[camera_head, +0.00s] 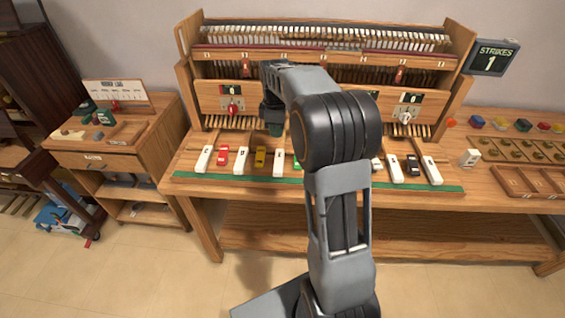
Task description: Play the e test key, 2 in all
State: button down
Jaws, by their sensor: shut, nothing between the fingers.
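A row of white test keys lies along the front of the wooden piano bench (480,196), with coloured pieces between some of them. White keys show at the left (203,159), beside it (240,160) and near my gripper (279,162); others stand at the right (431,171). I cannot read their letters, so I cannot tell which is e. My gripper (275,130) is shut and empty, pointing down behind the third white key from the left. Its tips are small, and I cannot tell whether they touch anything. My arm hides the middle keys.
A sign (490,58) reads "STRIKES 1". The piano action frame (210,75) rises behind the keys, with red and white knobs on its panels. Trays of small parts (520,150) lie at the right. A side cabinet (120,160) stands at the left. The floor in front is mostly clear.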

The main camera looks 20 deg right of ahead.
aim_at(279, 167)
jog(key=shift+s+d, duration=0.15)
jog(key=shift+d, duration=0.25)
notch_tip(279, 167, down, 14)
jog(key=shift+p, duration=0.4)
dwell(0.3)
jog(key=shift+a+f, duration=0.1)
